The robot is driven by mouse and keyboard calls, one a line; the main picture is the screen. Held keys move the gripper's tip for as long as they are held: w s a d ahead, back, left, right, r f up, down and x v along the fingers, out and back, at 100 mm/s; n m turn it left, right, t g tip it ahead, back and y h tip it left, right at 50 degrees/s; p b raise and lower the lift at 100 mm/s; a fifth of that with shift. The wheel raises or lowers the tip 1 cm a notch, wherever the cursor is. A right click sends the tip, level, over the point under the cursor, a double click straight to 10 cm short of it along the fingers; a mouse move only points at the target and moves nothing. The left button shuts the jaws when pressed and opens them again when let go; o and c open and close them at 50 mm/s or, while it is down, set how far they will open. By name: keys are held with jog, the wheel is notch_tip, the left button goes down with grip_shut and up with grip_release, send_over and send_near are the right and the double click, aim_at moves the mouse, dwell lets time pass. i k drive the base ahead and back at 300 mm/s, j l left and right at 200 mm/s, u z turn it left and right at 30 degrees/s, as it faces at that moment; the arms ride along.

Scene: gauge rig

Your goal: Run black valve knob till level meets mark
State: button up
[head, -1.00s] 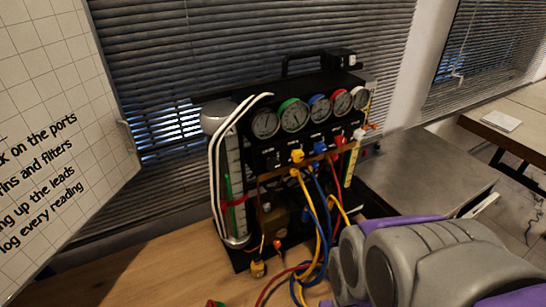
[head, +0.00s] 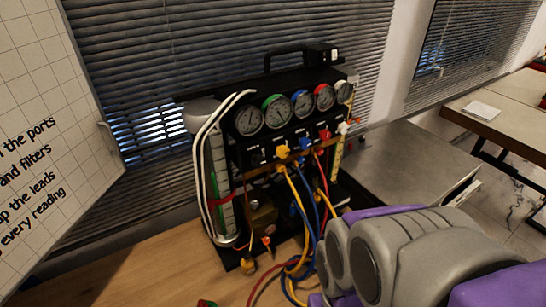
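The gauge rig is a black case with a row of round gauges (head: 249,119) on its front. Below the gauges is a row of valve knobs. A dark knob, hard to make out, seems to sit at the left end (head: 257,157), beside the yellow knob (head: 282,152). At the rig's left side stands an upright clear tube (head: 219,155) with green showing inside. A red band (head: 221,199) crosses it low down. The exact liquid level is too small to read. My grey and purple arm fills the lower right; my gripper's fingers are not in view.
Yellow, blue and red hoses (head: 318,210) hang from the rig onto the wooden table (head: 170,275). White tubes arch over its left side. A whiteboard (head: 40,110) stands at left. A grey metal surface (head: 400,165) lies to the right, with window blinds behind.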

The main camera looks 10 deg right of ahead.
aim_at(258, 162)
jog(key=k+u, duration=0.35)
jog(key=k+j+u, duration=0.1)
jog(key=u, duration=0.2)
jog(key=j, duration=0.1)
